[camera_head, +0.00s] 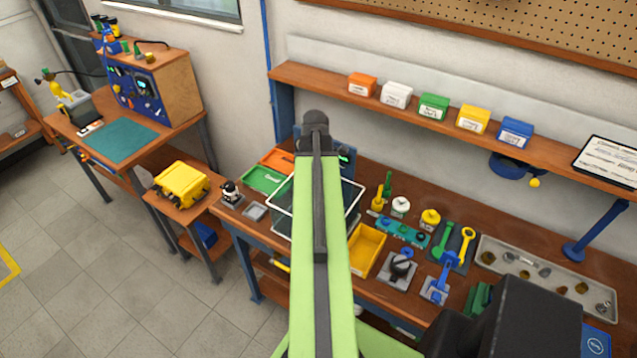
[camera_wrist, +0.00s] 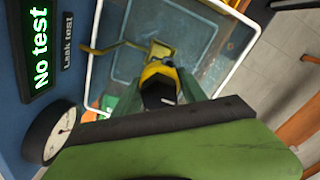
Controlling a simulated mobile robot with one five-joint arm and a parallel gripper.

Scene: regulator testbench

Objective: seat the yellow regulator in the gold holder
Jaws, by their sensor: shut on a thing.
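My gripper (camera_wrist: 160,92) is in the wrist view with its green fingers shut on a yellow and black part, which looks like the yellow regulator (camera_wrist: 157,71). The regulator is seen from behind, and its far end is hidden. Just beyond it is a gold-yellow piece (camera_wrist: 161,48), likely the gold holder, inside a clear box with a white rim (camera_wrist: 94,62). I cannot tell whether the regulator touches it. A thin yellow bar (camera_wrist: 112,48) reaches toward it from the left. In the head view my arm hides the gripper, and the box's white rim (camera_head: 361,199) shows beside the arm.
A blue panel reading "No test" (camera_wrist: 40,50) and a round gauge (camera_wrist: 50,132) stand close on the left in the wrist view. On the bench are a yellow tray (camera_head: 367,249), a grey knob fixture (camera_head: 398,270) and a parts tray (camera_head: 548,275).

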